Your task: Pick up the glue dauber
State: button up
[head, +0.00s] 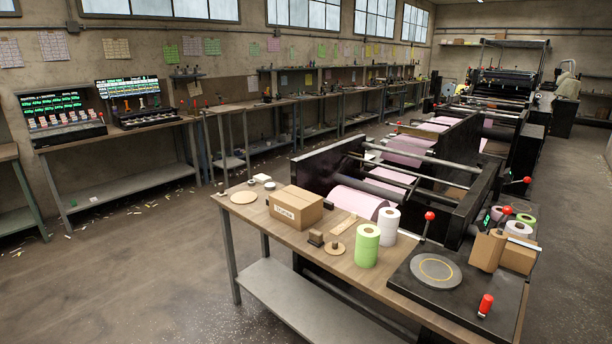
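I cannot tell for certain which thing is the glue dauber. On the wooden table in front, a small dark brown block (316,238) stands near the cardboard box, and a small round wooden piece with a raised middle (335,247) lies just right of it. My gripper and arm are not in view.
The wooden table (262,222) also bears a cardboard box (296,207), a green roll (367,245) and white rolls (388,225). A black plate (408,287) with a red-knobbed lever (429,217) fills its right end. A long press (325,165) stands behind. Floor at left is open.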

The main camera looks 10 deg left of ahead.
aim_at(222, 194)
jog(key=i+j+u, duration=0.1)
jog(key=i+j, duration=0.3)
jog(key=i+j+u, duration=0.1)
jog(key=i+j, duration=0.2)
jog(key=i, duration=0.25)
jog(key=i+j+u, duration=0.15)
jog(key=i+j, duration=0.15)
jog(key=i, duration=0.2)
jog(key=i+j+u, duration=0.1)
jog(key=i+j, duration=0.15)
jog(key=i, duration=0.3)
jog(key=i+j+u, duration=0.1)
jog(key=i, duration=0.4)
jog(key=i+j+u, duration=0.1)
jog(key=i+j, duration=0.15)
jog(key=i, duration=0.3)
